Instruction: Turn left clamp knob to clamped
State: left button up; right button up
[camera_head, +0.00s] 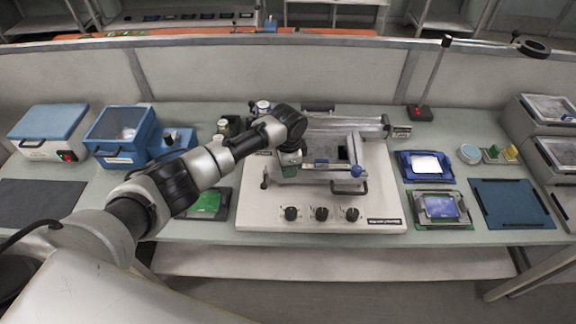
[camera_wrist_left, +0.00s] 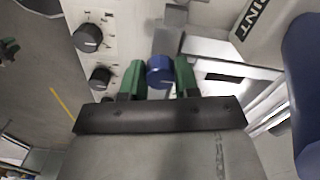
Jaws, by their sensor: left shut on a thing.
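The printing machine (camera_head: 260,215) with a white base stands in the middle of the bench. My left gripper (camera_head: 290,168) reaches over the left part of its frame. In the left wrist view, the two green fingers of my left gripper (camera_wrist_left: 160,82) are shut on a round blue clamp knob (camera_wrist_left: 160,70), one finger on each side. In the head view my gripper and wrist hide this knob. Whether it stands at clamped cannot be told. Another blue part (camera_head: 322,162) shows on the frame to the right of the gripper. My right gripper is in no view.
Several black dials (camera_head: 321,214) line the machine's front; some show in the wrist view (camera_wrist_left: 88,38). A black handle (camera_head: 349,188) juts from the frame. Blue boxes (camera_head: 120,133) stand at left. A blue tray (camera_head: 425,167) and dark blue mat (camera_head: 512,204) lie at right.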

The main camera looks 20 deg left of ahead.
pick_arm(q)
jog(key=o, duration=0.9)
notch_tip(320, 180, up, 11)
jog(key=shift+f+b, duration=0.1)
jog(key=shift+b, duration=0.9)
